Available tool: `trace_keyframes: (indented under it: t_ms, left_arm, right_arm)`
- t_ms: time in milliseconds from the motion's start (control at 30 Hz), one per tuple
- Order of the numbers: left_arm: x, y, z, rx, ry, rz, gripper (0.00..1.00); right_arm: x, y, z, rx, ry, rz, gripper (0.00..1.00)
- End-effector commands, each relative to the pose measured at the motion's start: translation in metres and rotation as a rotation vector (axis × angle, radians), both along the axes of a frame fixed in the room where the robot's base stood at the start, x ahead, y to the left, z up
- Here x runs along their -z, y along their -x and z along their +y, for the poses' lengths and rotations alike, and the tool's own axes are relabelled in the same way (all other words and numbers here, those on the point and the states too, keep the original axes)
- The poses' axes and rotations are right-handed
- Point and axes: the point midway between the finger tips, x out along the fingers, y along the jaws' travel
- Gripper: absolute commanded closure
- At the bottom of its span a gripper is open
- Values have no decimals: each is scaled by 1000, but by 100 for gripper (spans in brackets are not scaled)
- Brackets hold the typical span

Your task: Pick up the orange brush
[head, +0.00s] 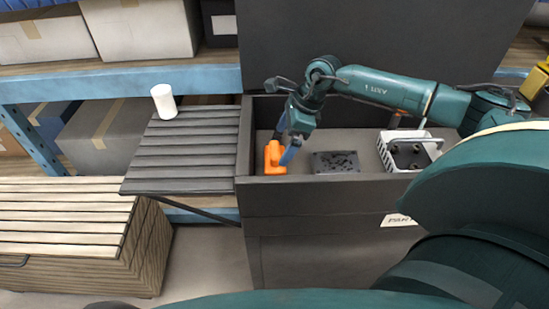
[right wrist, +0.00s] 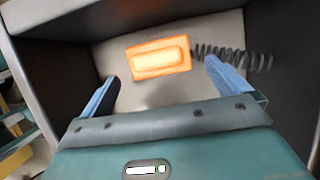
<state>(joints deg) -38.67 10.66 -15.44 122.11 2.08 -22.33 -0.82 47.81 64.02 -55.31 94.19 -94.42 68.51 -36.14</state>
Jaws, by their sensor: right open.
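The orange brush (head: 274,158) is in the dark open-topped bin, near its left front corner. In the right wrist view the brush (right wrist: 158,58) lies on the pale bin floor, an orange block with a raised middle. My right gripper (head: 286,141) reaches down into the bin right above the brush. Its two blue fingers stand wide apart, and in the right wrist view the gripper (right wrist: 166,86) has the brush ahead, between and beyond the fingertips. Nothing is held. My left gripper is not in view.
The dark bin (head: 330,190) has walls close to the brush. A black perforated plate (head: 336,162) and a white crate (head: 408,150) lie to its right. A dark coil (right wrist: 232,56) lies beside the brush. A slatted side shelf (head: 185,155) carries a white cylinder (head: 164,101).

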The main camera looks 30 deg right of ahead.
Motion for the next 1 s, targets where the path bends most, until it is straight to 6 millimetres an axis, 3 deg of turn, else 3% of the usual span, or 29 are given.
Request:
trace_keyframes:
  t_ms: [233, 500, 800, 1000]
  left_arm:
    - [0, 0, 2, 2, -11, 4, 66]
    - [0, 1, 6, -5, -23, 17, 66]
    - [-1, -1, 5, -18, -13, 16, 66]
    - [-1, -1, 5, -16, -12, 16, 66]
  right_arm:
    - [17, -3, 8, 0, -2, 0, 0]
    - [52, -9, 22, 1, -2, 0, 0]
    - [58, -10, 23, 0, -1, -2, 0]
    - [57, -10, 23, 0, -2, -2, 16]
